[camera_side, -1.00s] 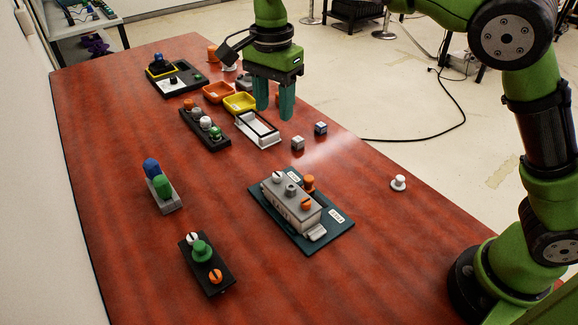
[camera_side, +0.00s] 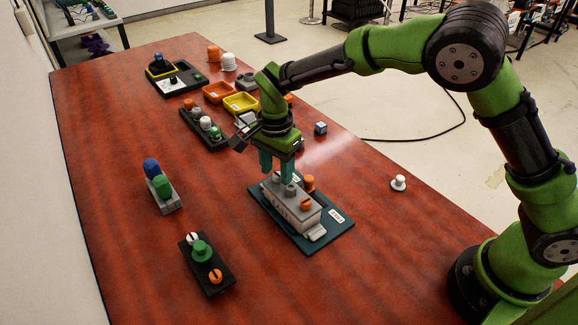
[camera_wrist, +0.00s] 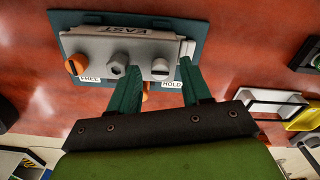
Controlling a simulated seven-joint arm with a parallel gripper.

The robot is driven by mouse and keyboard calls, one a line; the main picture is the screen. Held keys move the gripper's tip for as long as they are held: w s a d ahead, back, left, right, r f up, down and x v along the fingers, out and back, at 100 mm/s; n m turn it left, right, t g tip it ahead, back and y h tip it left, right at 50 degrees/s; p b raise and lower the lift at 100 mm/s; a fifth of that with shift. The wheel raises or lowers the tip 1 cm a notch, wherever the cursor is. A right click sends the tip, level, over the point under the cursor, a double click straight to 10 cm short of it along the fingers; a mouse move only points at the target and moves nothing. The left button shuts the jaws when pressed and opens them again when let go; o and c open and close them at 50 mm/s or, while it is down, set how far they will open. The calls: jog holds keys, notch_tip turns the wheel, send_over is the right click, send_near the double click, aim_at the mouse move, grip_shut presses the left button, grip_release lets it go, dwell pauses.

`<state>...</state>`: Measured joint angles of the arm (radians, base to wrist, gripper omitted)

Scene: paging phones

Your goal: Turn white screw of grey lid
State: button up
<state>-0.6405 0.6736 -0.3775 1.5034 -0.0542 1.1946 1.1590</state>
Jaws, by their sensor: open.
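A grey box with a grey lid (camera_side: 292,203) sits on a dark teal base plate (camera_side: 330,236). In the wrist view the white slotted screw (camera_wrist: 160,69) is on the lid, at the end by the HOLD label. A grey hex nut (camera_wrist: 117,66) is in the middle, and an orange slotted screw (camera_wrist: 75,66) is at the FREE end. My gripper (camera_side: 276,176) is open and points down over the white screw's end of the lid. In the wrist view its fingers (camera_wrist: 157,84) appear on either side of the white screw. In the side view the fingers largely hide that screw.
An orange knob (camera_side: 309,183) stands on the base plate close beside the box. A black block with screws (camera_side: 212,275) and a grey block with blue and green knobs (camera_side: 167,198) are to the left. A white knob (camera_side: 398,182) stands to the right. The front table area is clear.

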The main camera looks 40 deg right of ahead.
jog(key=shift+f, duration=0.3)
grip_shut()
